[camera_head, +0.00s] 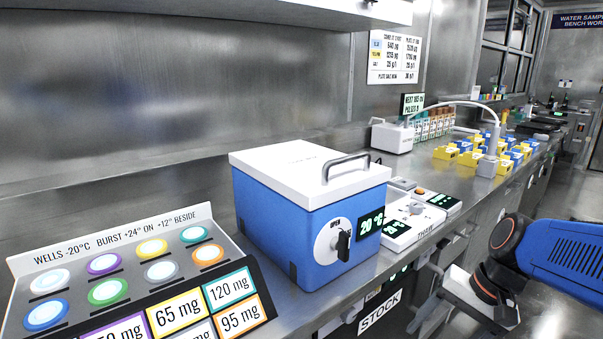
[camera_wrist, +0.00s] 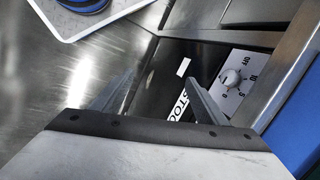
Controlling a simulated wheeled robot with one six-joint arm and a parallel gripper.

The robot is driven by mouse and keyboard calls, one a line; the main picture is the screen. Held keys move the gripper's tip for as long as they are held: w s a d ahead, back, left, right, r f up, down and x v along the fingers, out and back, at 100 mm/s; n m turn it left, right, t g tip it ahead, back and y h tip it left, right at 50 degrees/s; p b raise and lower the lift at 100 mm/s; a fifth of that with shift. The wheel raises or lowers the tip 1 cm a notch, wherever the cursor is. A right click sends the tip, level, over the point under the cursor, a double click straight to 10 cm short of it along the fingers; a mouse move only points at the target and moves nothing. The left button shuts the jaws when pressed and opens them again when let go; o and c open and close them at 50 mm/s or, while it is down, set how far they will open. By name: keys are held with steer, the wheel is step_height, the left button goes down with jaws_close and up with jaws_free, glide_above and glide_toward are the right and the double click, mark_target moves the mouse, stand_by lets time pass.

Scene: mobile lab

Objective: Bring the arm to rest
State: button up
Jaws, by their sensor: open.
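My gripper (camera_head: 428,292) hangs at the lower right of the head view, in front of the bench's front edge, below and to the right of the blue box. My blue arm reaches in from the right edge. In the wrist view my gripper (camera_wrist: 160,95) shows two grey fingers spread apart with nothing between them. Behind them lie a dark front with a STOCK label (camera_wrist: 178,106) and a white dial plate (camera_wrist: 232,84).
The blue box (camera_head: 290,235) with its white handled lid stands on the steel bench. A sloped panel of coloured wells (camera_head: 30,262) is left of it. A thaw device (camera_head: 402,236) is at its right. Yellow and blue blocks (camera_head: 463,143) stand farther back. The right-hand floor (camera_head: 568,207) looks open.

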steer(key=s+d+r+n+t+h, duration=0.1)
steer(key=s+r+n+t+h, duration=0.1)
steer(key=s+n+t+h, duration=0.1)
steer(key=shift+s+d+r+n+h, duration=0.45)
steer(key=shift+s+n, duration=0.6)
steer(key=shift+n, duration=0.75)
steer(key=shift+a, duration=0.1)
